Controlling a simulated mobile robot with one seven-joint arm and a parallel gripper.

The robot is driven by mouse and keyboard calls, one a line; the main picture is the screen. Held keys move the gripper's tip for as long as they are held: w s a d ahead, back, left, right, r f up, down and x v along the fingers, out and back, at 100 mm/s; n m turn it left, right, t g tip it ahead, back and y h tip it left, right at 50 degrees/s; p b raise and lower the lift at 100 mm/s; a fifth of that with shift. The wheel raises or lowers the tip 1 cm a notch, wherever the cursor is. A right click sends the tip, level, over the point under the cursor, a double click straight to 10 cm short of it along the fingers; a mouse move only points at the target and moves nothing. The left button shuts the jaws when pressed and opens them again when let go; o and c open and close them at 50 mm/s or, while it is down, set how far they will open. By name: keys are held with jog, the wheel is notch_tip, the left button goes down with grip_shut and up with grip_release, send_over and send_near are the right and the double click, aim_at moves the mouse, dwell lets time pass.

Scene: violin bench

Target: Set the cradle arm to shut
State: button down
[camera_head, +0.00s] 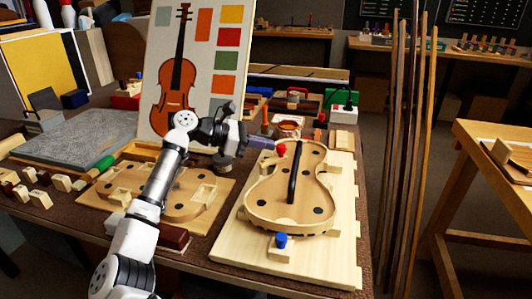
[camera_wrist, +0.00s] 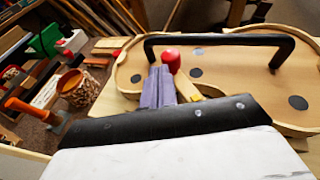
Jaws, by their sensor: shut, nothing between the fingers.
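The violin-shaped wooden cradle (camera_head: 262,208) lies on a pale board, with a black bar (camera_head: 294,172) standing over its middle. A red knob (camera_head: 281,149) is at its upper left edge and a blue knob (camera_head: 281,240) at its lower end. In the wrist view the red knob (camera_wrist: 172,60) sits by a pale wooden piece (camera_wrist: 187,90), and the black bar (camera_wrist: 215,40) arches above the cradle. Which part is the cradle arm is not certain. My gripper (camera_head: 272,145) is shut and empty, its tips (camera_wrist: 158,78) just beside the red knob; I cannot tell whether they touch.
A second wooden form (camera_head: 130,181) lies left of the cradle. A violin chart (camera_head: 195,60) stands behind. A jar (camera_wrist: 78,88) and a green box (camera_wrist: 45,42) are near my gripper in the wrist view. Tall wooden strips (camera_head: 408,150) stand to the right.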

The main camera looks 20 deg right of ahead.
jog(key=m+g, duration=0.2)
jog(key=shift+d+f+g, duration=0.1)
jog(key=shift+d+g, duration=0.1)
jog(key=shift+g, duration=0.1)
jog(key=shift+d, duration=0.1)
jog(key=shift+s+d+m+g+y, duration=0.2)
jog(key=shift+m+g+y, duration=0.2)
jog(key=shift+m+g, duration=0.25)
jog(key=shift+a, duration=0.1)
